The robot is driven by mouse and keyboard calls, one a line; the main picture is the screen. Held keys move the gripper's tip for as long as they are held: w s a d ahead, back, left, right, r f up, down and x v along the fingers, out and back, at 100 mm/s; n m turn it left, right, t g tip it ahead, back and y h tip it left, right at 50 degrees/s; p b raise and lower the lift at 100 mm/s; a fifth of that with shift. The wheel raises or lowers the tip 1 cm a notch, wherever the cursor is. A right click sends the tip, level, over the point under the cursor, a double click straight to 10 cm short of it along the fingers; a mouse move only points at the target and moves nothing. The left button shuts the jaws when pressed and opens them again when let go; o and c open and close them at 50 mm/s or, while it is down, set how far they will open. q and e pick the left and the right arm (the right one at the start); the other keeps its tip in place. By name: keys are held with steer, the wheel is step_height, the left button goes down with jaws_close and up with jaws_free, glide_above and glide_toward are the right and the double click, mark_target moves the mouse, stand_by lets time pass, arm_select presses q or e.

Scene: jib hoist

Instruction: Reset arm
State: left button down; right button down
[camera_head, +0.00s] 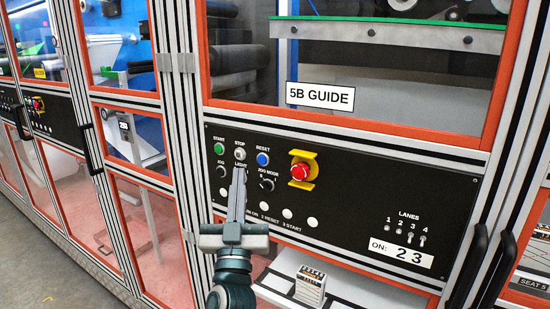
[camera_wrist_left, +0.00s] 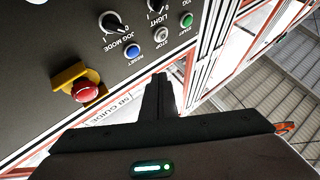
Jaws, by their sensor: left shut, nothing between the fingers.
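My left gripper (camera_head: 239,172) is shut and empty in front of the black control panel (camera_head: 350,195). In the head view its fingertips overlap the LIGHT knob's place, just below the white STOP button (camera_head: 239,154); the knob is mostly hidden. Whether they touch the panel I cannot tell. The blue RESET button (camera_head: 262,159) is to their upper right and the green START button (camera_head: 219,148) to their upper left. The left wrist view shows the shut fingers (camera_wrist_left: 158,80), with the RESET button (camera_wrist_left: 134,52) and STOP button (camera_wrist_left: 161,35) beyond their tips. My right gripper is out of view.
A red emergency stop (camera_head: 299,171) on a yellow guard sits right of RESET. The JOG MODE knob (camera_head: 267,184) is just right of the fingers. Black door handles (camera_head: 480,265) stick out at the lower right. A small ribbed block (camera_head: 310,285) stands below the panel.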

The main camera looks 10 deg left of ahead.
arm_select(q)
steer(key=s+a+f+g, duration=0.2)
steer(key=s+f+g, duration=0.1)
steer(key=f, duration=0.7)
steer(key=s+a+f+g, duration=0.3)
steer(key=f+g, duration=0.1)
steer(key=f, duration=0.5)
steer(key=s+a+f+g, duration=0.2)
steer(key=s+f+g, duration=0.1)
steer(key=f, duration=0.7)
steer(key=s+d+f+m+g+h, duration=0.15)
steer(key=s+f+g, duration=0.25)
steer(key=s+f, duration=0.45)
steer(key=s+d+f+m+g+h, duration=0.1)
steer(key=s+f+g+h, duration=0.3)
steer(key=s, duration=0.7)
steer(key=s+d+f+m+g+y, duration=0.1)
steer(key=s+f+m+g, duration=0.15)
steer(key=s+f, duration=0.65)
step_height(320, 180, down, 26)
steer(key=s+g, duration=0.2)
steer(key=s+a+f+g, duration=0.1)
steer(key=s+a+f, duration=0.2)
steer(key=s+f, duration=1.5)
steer(key=shift+f, duration=0.25)
